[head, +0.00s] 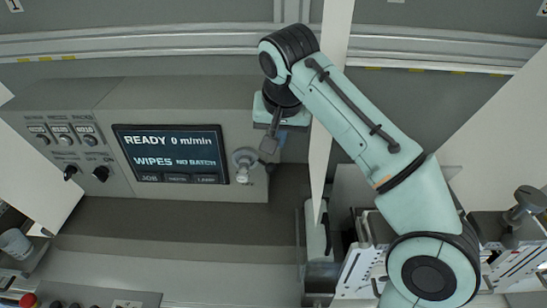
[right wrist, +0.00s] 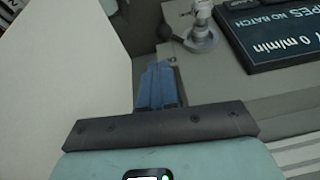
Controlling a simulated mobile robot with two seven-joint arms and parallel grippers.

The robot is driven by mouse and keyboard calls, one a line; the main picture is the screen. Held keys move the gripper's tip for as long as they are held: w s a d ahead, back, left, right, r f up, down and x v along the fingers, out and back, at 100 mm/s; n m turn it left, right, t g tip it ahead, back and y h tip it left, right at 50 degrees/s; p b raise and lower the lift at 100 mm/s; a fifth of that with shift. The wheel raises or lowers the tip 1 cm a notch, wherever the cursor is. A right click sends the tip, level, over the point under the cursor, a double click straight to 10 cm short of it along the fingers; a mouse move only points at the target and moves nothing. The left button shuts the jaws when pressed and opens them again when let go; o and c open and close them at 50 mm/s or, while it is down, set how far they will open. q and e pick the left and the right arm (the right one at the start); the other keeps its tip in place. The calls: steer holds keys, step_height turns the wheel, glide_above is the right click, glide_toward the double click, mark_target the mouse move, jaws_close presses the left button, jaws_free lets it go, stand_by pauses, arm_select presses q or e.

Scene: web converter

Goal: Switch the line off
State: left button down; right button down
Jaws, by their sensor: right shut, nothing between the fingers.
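The control cabinet (head: 190,95) at the left of the head view carries a screen (head: 171,154) reading READY 0 m/min, WIPES, NO BATCH. A light grey round fitting with a stem (head: 243,163) sits right of the screen. It shows near the top of the right wrist view (right wrist: 203,36), with a dark round part (right wrist: 172,22) beside it. My right gripper (head: 267,146) is beside the cabinet's right end, just up and right of that fitting. In the right wrist view its fingers (right wrist: 157,72) are shut and empty, apart from the fitting. My left gripper is not in view.
Small knobs under labels (head: 62,136) and two black knobs (head: 86,173) are left of the screen. A white upright panel (head: 323,110) stands close to my right wrist. A red button (head: 27,299) is at the lower left. The grey surface below the cabinet is clear.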

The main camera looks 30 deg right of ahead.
mark_target(273, 165)
steer(key=x, duration=0.8)
steer(key=shift+w+a+f, duration=0.1)
steer(key=shift+a+f, duration=0.25)
steer(key=shift+f, duration=0.05)
